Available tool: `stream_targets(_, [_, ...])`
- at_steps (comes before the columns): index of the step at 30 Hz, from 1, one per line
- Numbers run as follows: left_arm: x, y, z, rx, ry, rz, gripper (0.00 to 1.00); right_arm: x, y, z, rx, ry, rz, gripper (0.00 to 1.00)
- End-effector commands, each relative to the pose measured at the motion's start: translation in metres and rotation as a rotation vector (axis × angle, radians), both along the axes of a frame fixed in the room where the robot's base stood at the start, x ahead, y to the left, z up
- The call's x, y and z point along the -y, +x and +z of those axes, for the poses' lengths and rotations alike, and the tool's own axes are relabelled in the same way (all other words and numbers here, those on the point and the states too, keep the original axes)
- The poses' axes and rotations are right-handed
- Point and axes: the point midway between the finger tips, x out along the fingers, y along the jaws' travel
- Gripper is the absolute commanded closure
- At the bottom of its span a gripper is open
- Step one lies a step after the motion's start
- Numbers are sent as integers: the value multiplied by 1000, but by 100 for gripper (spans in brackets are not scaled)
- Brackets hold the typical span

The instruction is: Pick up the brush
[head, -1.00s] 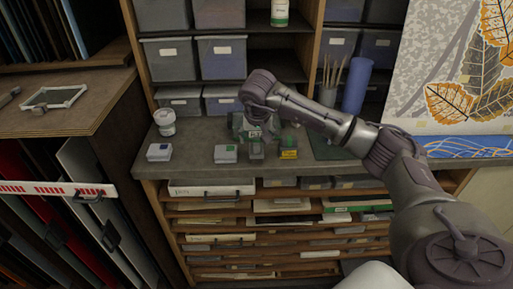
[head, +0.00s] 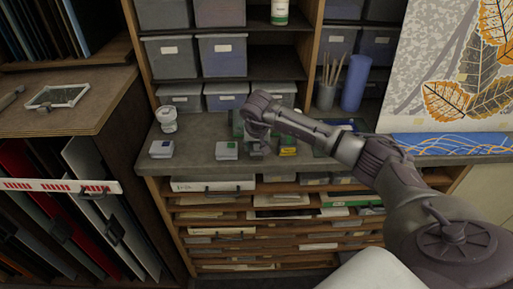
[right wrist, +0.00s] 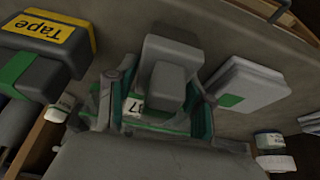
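Several thin brushes (head: 330,70) stand upright in a grey cup (head: 326,96) at the back right of the grey counter, left of a blue roll. My right gripper (head: 256,147) is low over the counter's front, left of the cup and apart from it. In the right wrist view its fingers (right wrist: 165,100) are spread, one on each side of a small grey block (right wrist: 165,70), with nothing clearly clamped. My right arm comes in from the right, and the gripper partly hides the block in the head view. My left gripper is not in view.
White-topped small boxes (head: 161,149) and (head: 226,151) stand left of my gripper. A yellow-labelled "Tape" block (head: 287,144) stands close on the right. A white jar (head: 166,119) is farther left. The blue roll (head: 355,83) stands beside the cup. Shelves with grey bins rise behind.

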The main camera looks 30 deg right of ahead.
Motion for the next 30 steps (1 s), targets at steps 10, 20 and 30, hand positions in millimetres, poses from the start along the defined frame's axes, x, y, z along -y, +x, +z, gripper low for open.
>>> stream_targets(10, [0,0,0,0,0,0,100,0,0,1,1,-1,0,91])
stream_targets(20, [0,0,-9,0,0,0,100,0,1,13,4,-1,1,91])
stream_targets(30, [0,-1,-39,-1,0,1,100,32,-29,63,4,-3,-4,91])
